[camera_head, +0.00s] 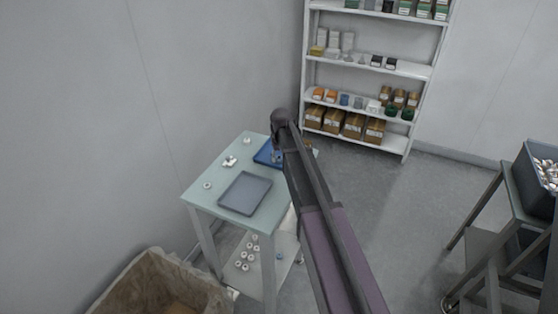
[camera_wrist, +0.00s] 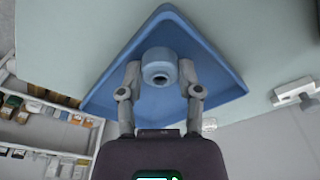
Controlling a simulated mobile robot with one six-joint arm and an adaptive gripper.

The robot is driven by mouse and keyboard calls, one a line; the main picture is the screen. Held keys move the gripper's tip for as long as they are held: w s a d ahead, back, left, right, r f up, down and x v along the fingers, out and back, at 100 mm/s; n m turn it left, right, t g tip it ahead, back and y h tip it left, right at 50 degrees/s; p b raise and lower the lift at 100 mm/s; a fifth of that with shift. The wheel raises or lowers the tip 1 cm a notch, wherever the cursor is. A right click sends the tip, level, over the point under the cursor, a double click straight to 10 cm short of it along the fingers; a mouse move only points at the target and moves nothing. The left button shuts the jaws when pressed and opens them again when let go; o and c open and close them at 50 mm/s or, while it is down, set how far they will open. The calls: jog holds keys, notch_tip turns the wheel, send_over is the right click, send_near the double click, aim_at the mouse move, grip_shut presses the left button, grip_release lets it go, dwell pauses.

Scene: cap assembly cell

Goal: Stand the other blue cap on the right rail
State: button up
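A blue cap (camera_wrist: 160,66), round with a dark hole in its middle, is in the wrist view, in front of the blue tray (camera_wrist: 112,86). My gripper (camera_wrist: 160,72) has one finger on each side of the cap, and both fingertips appear to touch it. I cannot tell whether the cap rests on the tray or is lifted off it. In the head view, my arm covers the gripper and part of the blue tray (camera_head: 263,156). I cannot make out the right rail in either view.
A grey tray (camera_head: 245,193) lies on the pale green table (camera_head: 204,172), with small white parts (camera_head: 229,161) nearby. A white fitting (camera_wrist: 294,92) is at right in the wrist view. A shelf (camera_head: 368,68) stands behind; a lined bin (camera_head: 160,285) is in front.

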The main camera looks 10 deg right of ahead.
aim_at(279, 156)
jog(key=shift+r, duration=0.1)
dwell(0.3)
notch_tip(279, 156, up, 4)
jog(key=p, duration=0.4)
jog(key=s, duration=1)
jog(key=s+p, duration=0.1)
jog(key=s, duration=0.5)
jog(key=shift+r, duration=0.4)
dwell(0.4)
